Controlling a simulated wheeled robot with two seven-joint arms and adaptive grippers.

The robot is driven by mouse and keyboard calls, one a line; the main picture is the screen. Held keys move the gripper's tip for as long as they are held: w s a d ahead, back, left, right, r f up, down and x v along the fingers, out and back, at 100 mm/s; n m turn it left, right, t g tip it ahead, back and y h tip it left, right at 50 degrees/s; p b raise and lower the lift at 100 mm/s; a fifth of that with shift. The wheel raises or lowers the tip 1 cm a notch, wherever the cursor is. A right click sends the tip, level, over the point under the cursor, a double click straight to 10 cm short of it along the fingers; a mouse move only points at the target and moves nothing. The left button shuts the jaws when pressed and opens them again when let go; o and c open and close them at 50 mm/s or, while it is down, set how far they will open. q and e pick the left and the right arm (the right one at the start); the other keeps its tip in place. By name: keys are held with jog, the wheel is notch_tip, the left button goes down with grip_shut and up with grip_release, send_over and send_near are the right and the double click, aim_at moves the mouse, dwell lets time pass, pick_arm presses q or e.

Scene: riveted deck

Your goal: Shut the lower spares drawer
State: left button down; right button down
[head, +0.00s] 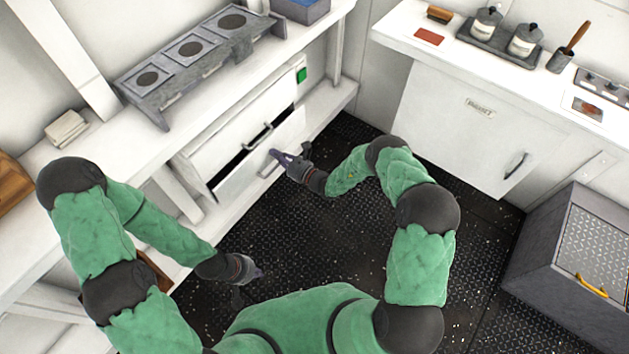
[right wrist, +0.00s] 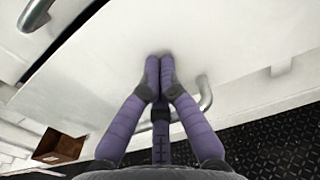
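The lower spares drawer (head: 237,182) is the lower of two white drawers under the left bench. It stands partly out, with a dark gap along its top edge. Its front (right wrist: 105,95) fills much of the right wrist view, its grey bar handle (right wrist: 206,94) right of my fingers. My right gripper (head: 276,154) is at this front; in the wrist view its purple fingers (right wrist: 160,62) are together and empty, tips at or very near the panel beside the handle. Contact is not certain. My left gripper (head: 258,272) hangs low over the floor, away from the drawers, its fingers too small to read.
The upper drawer (head: 232,122) looks shut, with a bar handle (head: 257,136) and a green label (head: 301,75) to its right. A grey rack (head: 190,62) stands on the bench above. A white cabinet (head: 460,125) and a grey chest (head: 560,270) stand right. Dark deck between is clear.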

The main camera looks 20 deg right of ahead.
aim_at(269, 148)
jog(key=b+x, duration=0.1)
jog(key=x, duration=0.2)
jog(key=shift+w+a, duration=0.2)
jog(key=shift+a, duration=0.05)
pick_arm(q)
jog(key=shift+s+d+f, duration=0.1)
jog(key=shift+f, duration=0.6)
pick_arm(e)
jog(key=shift+w+r, duration=0.1)
jog(key=shift+r, duration=0.1)
jog(key=shift+d, duration=0.1)
